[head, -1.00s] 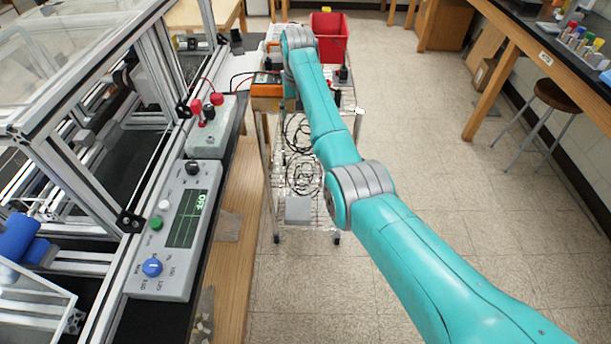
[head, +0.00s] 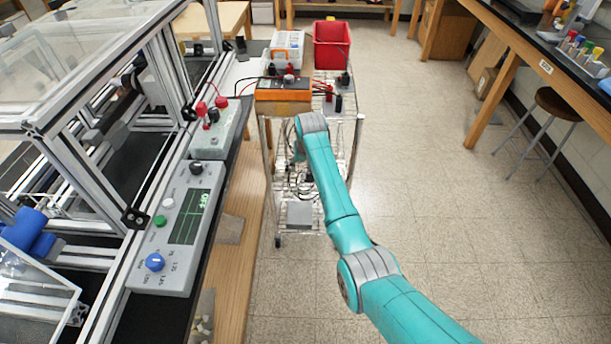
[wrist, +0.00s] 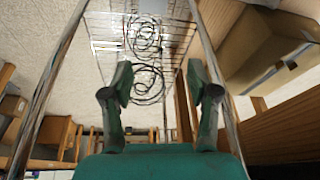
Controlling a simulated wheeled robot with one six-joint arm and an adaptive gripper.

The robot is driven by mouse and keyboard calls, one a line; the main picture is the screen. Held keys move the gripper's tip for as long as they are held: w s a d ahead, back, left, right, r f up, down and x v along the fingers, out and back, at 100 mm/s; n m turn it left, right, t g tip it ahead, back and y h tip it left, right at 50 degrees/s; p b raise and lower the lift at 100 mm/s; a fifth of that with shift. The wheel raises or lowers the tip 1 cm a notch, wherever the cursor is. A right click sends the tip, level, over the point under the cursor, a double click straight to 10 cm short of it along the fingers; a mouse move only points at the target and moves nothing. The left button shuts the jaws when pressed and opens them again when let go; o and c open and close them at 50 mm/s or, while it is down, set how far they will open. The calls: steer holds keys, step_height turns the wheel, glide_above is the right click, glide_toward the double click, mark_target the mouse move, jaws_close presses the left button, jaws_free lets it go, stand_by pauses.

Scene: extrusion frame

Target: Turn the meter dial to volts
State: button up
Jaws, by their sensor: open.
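The orange meter (head: 283,97) sits on top of the wire cart in the head view, with a dark top face and leads plugged in. A small grey knob (head: 289,78) shows on its top; I cannot read its setting. My arm's end is in front of and below the meter, and the gripper itself is hidden there. In the wrist view my gripper (wrist: 160,82) is open and empty, its two dark green fingers wide apart. That view shows the cart's lower shelf and not the meter.
Black cables (wrist: 146,60) hang coiled at the wire cart (head: 359,135). A red bin (head: 331,45) and a white tray (head: 287,48) stand behind the meter. A grey control panel (head: 182,235) and the extrusion frame are at left.

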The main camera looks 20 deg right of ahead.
steer(key=shift+s+f, duration=0.45)
steer(key=shift+f, duration=0.35)
steer(key=shift+s+f, duration=0.45)
steer(key=shift+f, duration=0.3)
steer(key=s+f+t, duration=0.2)
steer(key=s+f, duration=0.6)
steer(key=s, duration=0.3)
steer(key=s+f+t, duration=0.2)
steer(key=s+f, duration=0.7)
steer(key=s, duration=0.3)
steer(key=s+r+t, duration=0.3)
steer(key=s, duration=1.6)
steer(key=s+r+t, duration=0.2)
steer(key=s+r, duration=0.9)
steer(key=r, duration=0.2)
steer(key=s+r+n+t, duration=0.1)
steer(key=s+r+t, duration=0.1)
steer(key=s+r, duration=0.9)
step_height(320, 180, up, 3)
steer(key=shift+s+a+f, duration=0.1)
steer(key=shift+s+a, duration=0.05)
steer(key=shift+a, duration=0.05)
